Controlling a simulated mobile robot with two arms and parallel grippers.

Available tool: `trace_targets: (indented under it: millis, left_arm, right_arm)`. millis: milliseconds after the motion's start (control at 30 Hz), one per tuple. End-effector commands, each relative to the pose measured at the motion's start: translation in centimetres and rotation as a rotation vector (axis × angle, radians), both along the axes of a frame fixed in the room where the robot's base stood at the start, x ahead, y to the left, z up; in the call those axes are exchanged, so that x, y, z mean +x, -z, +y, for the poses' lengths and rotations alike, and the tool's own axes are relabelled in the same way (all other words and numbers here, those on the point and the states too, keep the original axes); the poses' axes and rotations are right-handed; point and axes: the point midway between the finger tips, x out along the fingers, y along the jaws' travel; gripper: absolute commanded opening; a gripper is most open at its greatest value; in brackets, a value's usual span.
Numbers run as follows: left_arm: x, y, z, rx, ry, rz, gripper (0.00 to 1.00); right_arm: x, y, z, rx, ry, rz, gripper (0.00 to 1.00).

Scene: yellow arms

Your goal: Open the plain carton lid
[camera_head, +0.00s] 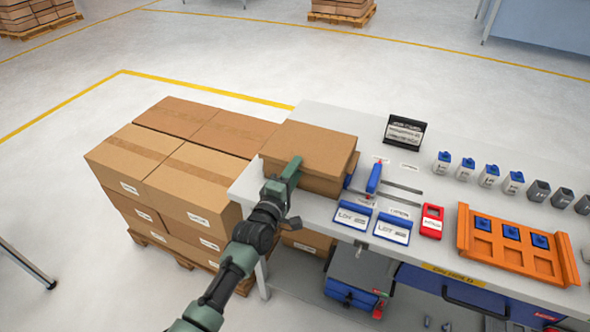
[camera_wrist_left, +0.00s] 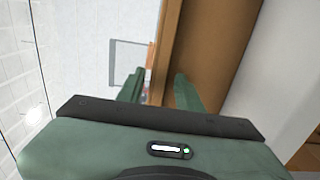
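The plain carton (camera_head: 325,186) stands on the left end of the grey worktable. Its brown lid (camera_head: 312,146) lies flat over the top, and the carton's inside is hidden. My left gripper (camera_head: 294,166) is at the near left side of the carton, by the lid's front edge. In the left wrist view, the two green fingers (camera_wrist_left: 158,92) stand apart, with a brown carton edge (camera_wrist_left: 172,40) showing close by and partly between them. I cannot tell whether a finger touches the lid. My right gripper is not in view.
Stacked cartons on a pallet (camera_head: 185,175) stand left of the worktable (camera_head: 315,113). Right of the carton lie a blue-handled tool (camera_head: 374,178), blue-edged label trays (camera_head: 353,215), a red box (camera_head: 432,221) and an orange tray (camera_head: 511,272). A black label holder (camera_head: 404,132) stands behind.

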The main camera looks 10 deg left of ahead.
Motion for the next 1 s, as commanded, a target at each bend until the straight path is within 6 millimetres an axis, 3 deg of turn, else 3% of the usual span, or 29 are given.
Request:
trace_targets:
  millis: [267, 400, 1000]
  left_arm:
    - [0.18, 0.0, -0.04, 0.001, 0.0, 0.0, 0.35]
    - [0.17, 0.03, -0.03, 0.001, 0.0, 0.001, 0.0]
    - [0.07, 0.33, -0.03, 0.003, 0.001, 0.007, 0.0]
  right_arm:
    - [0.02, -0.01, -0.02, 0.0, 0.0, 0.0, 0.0]
    - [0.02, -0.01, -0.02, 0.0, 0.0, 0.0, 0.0]
    - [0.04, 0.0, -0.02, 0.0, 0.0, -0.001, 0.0]
